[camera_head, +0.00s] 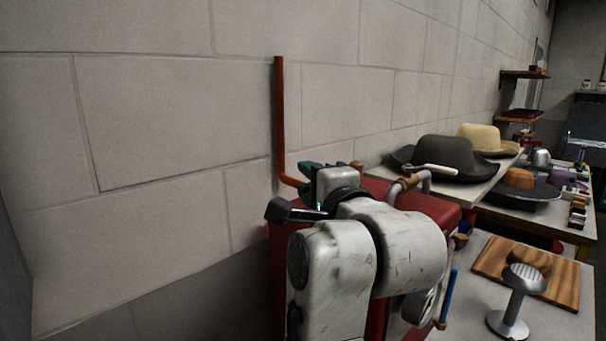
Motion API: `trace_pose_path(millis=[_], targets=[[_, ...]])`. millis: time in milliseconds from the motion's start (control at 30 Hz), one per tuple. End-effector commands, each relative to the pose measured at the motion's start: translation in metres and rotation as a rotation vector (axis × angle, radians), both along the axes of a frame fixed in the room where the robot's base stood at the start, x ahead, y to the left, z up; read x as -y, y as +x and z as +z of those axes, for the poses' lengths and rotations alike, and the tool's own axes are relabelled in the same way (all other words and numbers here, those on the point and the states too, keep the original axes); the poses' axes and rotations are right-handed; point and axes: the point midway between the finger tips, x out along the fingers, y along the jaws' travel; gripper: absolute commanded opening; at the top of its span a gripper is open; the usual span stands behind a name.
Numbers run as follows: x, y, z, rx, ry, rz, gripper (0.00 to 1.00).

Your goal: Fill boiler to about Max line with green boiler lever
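The red boiler (425,205) stands against the wall, largely hidden behind my white arm. A small green part (308,168), which looks like the green boiler lever, shows at its top left, beside the rust-coloured pipe (280,120). My gripper (318,190) is at the boiler's top left, right by the green part. I cannot tell whether it touches the lever, and its fingers are too covered to tell open from shut. A blue upright tube (447,298) shows at the boiler's right side. No Max line or water level can be made out.
A brass-and-grey pipe (408,187) rises from the boiler top. To the right, a dark hat (447,158) and a tan hat (485,139) lie on a grey table. A metal stand (516,300) and a wooden board (535,272) are nearer. The wall is close on the left.

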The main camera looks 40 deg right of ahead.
Motion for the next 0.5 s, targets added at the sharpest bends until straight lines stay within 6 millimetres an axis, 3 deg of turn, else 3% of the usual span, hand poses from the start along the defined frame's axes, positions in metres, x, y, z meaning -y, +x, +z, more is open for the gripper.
trace_pose_path(millis=[300,500], targets=[[-0.0007,-0.0011,-0.0001,0.000,0.000,0.000,0.35],[-0.0006,-0.0011,0.0000,0.000,0.000,0.000,0.16]])
